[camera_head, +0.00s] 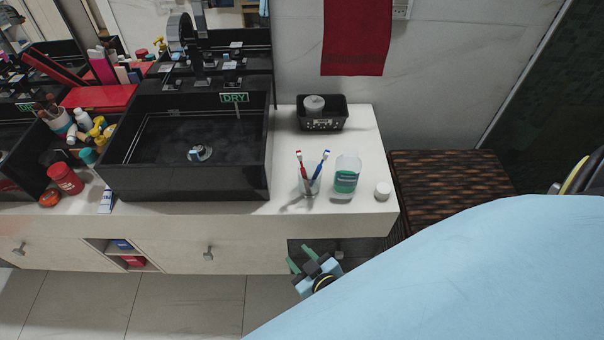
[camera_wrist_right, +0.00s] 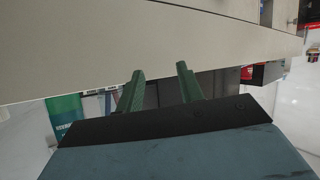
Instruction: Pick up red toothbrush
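The red toothbrush (camera_head: 300,164) stands in a clear cup (camera_head: 309,185) on the white counter, its head up and leaning left. A blue toothbrush (camera_head: 321,164) leans right in the same cup. My right gripper (camera_head: 301,259) is below the counter's front edge, in front of and lower than the cup, touching neither brush. In the right wrist view its two green fingers (camera_wrist_right: 160,70) are apart with nothing between them, facing the pale cabinet front. The toothbrushes do not show in that view. My left gripper is not in view.
A mouthwash bottle (camera_head: 346,176) and a small white jar (camera_head: 382,191) stand right of the cup. A black basket (camera_head: 322,113) is behind, and a black sink (camera_head: 185,183) is left. The counter edge (camera_head: 330,217) lies between my right gripper and the cup.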

